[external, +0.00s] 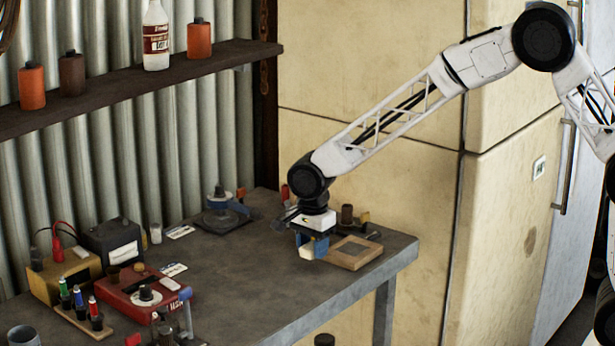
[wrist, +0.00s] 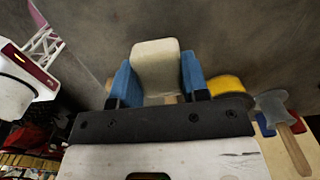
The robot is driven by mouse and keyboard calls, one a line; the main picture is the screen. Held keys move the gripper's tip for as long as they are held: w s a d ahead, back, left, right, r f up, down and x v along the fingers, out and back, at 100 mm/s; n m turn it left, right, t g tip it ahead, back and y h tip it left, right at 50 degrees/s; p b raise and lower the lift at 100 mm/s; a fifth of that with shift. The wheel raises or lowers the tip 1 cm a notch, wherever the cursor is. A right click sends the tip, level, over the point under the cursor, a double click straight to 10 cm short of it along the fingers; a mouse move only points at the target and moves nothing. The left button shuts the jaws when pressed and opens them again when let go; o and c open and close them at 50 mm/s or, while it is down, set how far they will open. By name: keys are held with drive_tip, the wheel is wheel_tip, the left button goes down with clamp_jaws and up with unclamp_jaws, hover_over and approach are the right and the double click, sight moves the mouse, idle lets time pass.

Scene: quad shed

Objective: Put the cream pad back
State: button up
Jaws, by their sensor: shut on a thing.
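The cream pad (external: 306,253) is held between the blue fingers of my gripper (external: 313,246). The wrist view shows the pad (wrist: 156,62) as a pale rounded block sticking out past the fingers of my gripper (wrist: 159,80), one blue finger on each side. My gripper points down over the right part of the grey workbench. The pad appears to be just above the bench, left of a wooden frame-like tray (external: 371,256). I cannot tell whether the pad touches the bench.
A brown cylinder (external: 347,214) stands behind the tray. A red box (external: 128,291) and a yellow box (external: 44,284) crowd the left. The wrist view shows a wooden-handled tool (wrist: 284,120) and a yellow round thing (wrist: 227,84). The bench middle (external: 235,275) is clear.

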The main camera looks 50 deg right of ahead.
sight(312, 268)
drive_tip(key=shift+f, duration=1.65)
drive_tip(key=shift+f, duration=0.1)
drive_tip(key=o, duration=1)
drive_tip(key=shift+c, duration=0.2)
wheel_tip(312, 268, up, 12)
drive_tip(key=shift+r, duration=0.15)
